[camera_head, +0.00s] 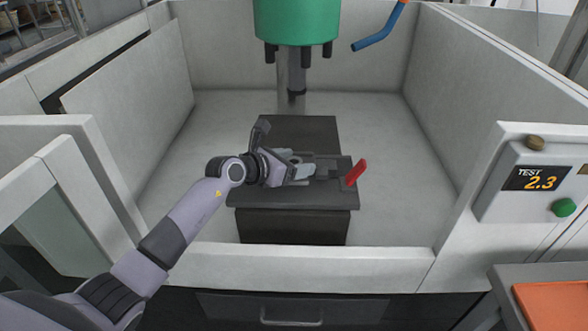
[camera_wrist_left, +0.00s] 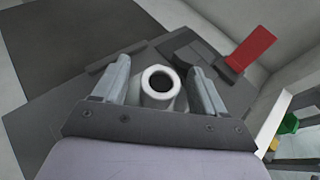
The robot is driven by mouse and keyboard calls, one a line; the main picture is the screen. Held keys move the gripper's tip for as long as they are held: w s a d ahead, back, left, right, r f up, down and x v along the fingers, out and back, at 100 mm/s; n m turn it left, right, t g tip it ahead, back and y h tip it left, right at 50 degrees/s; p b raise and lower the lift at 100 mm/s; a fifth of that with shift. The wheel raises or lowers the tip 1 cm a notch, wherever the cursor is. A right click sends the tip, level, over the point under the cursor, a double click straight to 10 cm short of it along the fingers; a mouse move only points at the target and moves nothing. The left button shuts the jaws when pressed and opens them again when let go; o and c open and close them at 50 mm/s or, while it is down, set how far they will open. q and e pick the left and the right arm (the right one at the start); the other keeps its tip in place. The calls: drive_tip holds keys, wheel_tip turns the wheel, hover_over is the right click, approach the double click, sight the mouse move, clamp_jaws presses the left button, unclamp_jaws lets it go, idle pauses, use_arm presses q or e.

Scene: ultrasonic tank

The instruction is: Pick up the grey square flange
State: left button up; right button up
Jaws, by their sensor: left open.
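The grey flange shows in the left wrist view as a pale round collar (camera_wrist_left: 147,97) with a dark bore, opening up toward the camera. Its square base is largely hidden. My left gripper (camera_wrist_left: 161,66) is open, with one finger on each side of the collar and a visible gap at the sides. In the head view my left gripper (camera_head: 303,168) is low over the dark block in the tank and hides most of the flange. My right gripper is not in view.
A dark fixture with a red lever (camera_head: 356,172) is beside the gripper on the dark block (camera_head: 290,226). A green machine head (camera_head: 295,22) hangs above, behind the gripper. Pale tank walls (camera_head: 330,266) surround the block. A TEST display (camera_head: 538,179) is at right.

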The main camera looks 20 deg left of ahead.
use_arm(q)
drive_tip(key=c, duration=1.2)
drive_tip(key=shift+r, duration=0.15)
